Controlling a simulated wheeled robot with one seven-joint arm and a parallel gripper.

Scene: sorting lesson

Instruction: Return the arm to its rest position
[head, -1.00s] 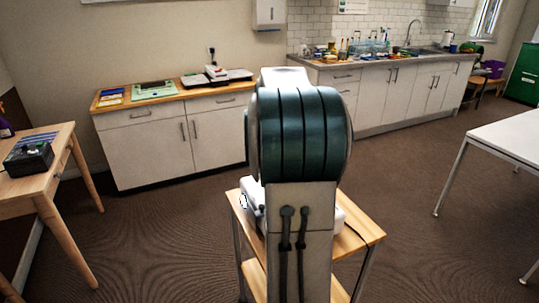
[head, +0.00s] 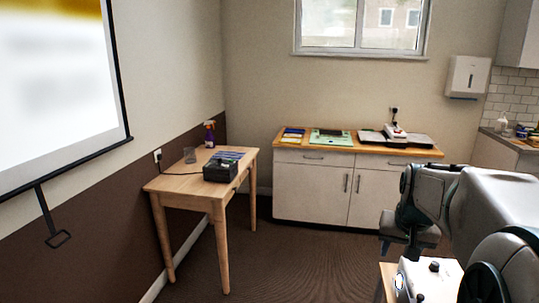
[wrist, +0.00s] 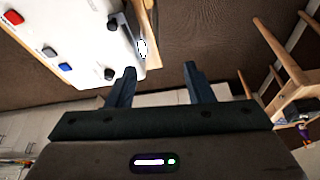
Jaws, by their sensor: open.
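My gripper (wrist: 159,69) shows in the wrist view with its two dark fingers apart and nothing between them. Beyond the left finger is a white device (wrist: 85,30) with coloured buttons and black knobs. I cannot tell whether the finger is clear of it. In the head view my arm is folded at the right edge, above and beside the white device (head: 427,282). My fingers are not clearly visible in the head view.
A wooden table (head: 165,184) with a black box (head: 221,171) stands at left. A white cabinet (head: 290,190) with a wooden top stands against the back wall. Carpet (head: 290,260) between them is clear. In the wrist view a wooden table's legs (wrist: 284,50) show at right.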

